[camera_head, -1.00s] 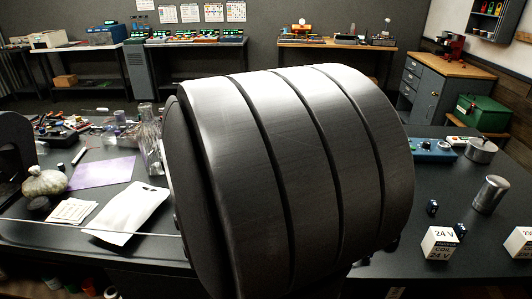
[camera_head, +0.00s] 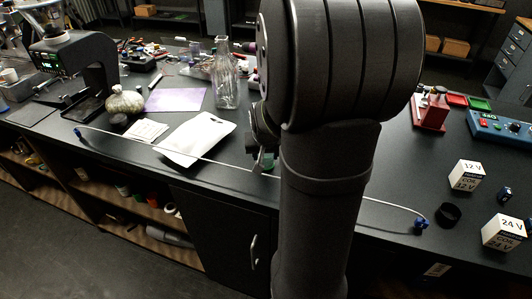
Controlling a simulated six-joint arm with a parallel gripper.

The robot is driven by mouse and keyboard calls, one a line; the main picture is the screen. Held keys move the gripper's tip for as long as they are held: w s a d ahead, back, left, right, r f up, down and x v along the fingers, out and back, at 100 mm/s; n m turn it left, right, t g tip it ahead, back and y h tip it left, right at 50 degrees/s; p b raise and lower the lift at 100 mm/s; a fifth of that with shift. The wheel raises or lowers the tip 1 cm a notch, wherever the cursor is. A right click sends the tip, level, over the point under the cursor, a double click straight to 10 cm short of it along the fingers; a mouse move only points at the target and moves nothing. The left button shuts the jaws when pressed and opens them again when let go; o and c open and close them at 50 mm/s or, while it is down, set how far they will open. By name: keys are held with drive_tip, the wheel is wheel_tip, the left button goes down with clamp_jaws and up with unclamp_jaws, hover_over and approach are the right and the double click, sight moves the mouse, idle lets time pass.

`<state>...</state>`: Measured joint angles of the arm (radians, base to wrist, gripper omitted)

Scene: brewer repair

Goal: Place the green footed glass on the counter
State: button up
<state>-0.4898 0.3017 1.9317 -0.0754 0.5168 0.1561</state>
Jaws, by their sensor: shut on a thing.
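My arm fills the middle of the head view and hides much of what is behind it. Part of my gripper (camera_head: 260,158) shows at the left edge of the arm, low over the counter (camera_head: 225,182).
A thin white tube (camera_head: 130,143) with blue ends lies along the counter's front. A white pouch (camera_head: 197,138), clear bottle (camera_head: 227,80) and purple sheet (camera_head: 176,99) are left of my arm. Coil boxes (camera_head: 467,175) and a blue device (camera_head: 497,127) stand right.

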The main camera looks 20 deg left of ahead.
drive_tip(key=o, duration=1)
drive_tip(key=shift+f, duration=0.15)
drive_tip(key=shift+r, duration=0.35)
drive_tip(key=v, duration=1.1)
drive_tip(key=shift+s+r, duration=0.2)
drive_tip(key=shift+r, duration=0.15)
drive_tip(key=shift+f, duration=0.1)
drive_tip(key=x, duration=1.2)
drive_tip(key=shift+d+f, duration=0.1)
